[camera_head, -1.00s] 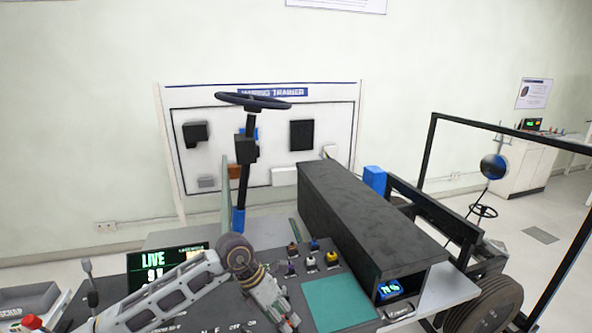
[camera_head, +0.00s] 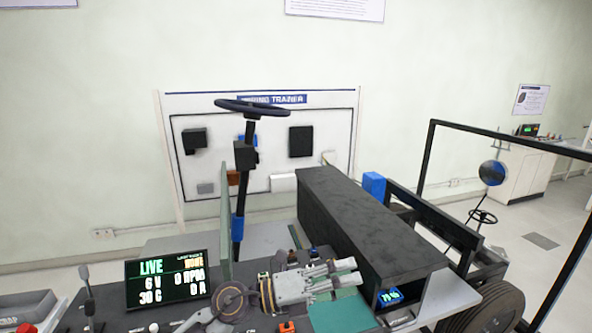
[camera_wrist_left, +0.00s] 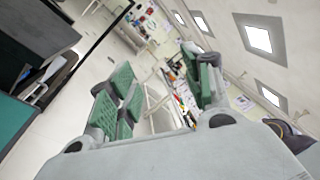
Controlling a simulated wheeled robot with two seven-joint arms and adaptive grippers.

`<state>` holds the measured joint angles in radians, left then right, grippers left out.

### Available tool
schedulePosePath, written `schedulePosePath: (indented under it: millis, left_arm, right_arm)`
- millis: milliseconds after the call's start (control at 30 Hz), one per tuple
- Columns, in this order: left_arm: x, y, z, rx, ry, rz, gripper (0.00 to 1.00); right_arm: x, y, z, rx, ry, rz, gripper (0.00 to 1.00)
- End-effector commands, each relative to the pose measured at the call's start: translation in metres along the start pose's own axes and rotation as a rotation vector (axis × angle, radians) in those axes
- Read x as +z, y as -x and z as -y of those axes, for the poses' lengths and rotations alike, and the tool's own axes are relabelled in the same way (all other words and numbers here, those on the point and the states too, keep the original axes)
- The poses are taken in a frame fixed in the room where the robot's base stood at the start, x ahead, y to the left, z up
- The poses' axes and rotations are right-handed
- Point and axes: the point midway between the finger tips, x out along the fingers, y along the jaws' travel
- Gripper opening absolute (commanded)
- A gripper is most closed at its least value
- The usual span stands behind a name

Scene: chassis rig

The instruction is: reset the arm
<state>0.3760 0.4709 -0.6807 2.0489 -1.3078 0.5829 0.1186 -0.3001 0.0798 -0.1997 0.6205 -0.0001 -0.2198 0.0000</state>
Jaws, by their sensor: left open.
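My left arm comes in at the bottom of the head view. Its grey left gripper (camera_head: 345,274) points right, over the control panel and in front of the long black box (camera_head: 350,215). In the left wrist view the gripper (camera_wrist_left: 160,90) is open, its green-padded fingers wide apart with nothing between them. The gripper hides part of the green pad (camera_head: 340,315) and most of the small buttons. My right gripper does not show.
A display reading LIVE (camera_head: 166,278) stands left of my arm. A steering wheel (camera_head: 253,107) on a dark column rises behind it, beside a thin upright panel (camera_head: 226,225). A red knob (camera_head: 287,327) is close below the gripper. A wheel (camera_head: 485,310) stands at right.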

Motion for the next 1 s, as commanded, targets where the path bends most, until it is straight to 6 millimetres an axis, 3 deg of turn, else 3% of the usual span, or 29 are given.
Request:
schedulePosePath:
  millis: [233,467,733,1000]
  left_arm:
    - [0.040,0.017,0.025,-0.135,0.166,0.262,0.50]
    - [0.078,0.049,0.029,-0.222,0.332,0.510,0.50]
    - [0.112,0.102,0.010,-0.278,0.544,0.803,0.50]
    - [0.123,0.163,-0.030,-0.284,0.771,1.089,0.50]
  right_arm:
    - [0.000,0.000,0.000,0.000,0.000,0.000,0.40]
    - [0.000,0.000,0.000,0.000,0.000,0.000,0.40]
    - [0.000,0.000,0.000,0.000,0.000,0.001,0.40]
    - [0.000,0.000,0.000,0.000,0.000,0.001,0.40]
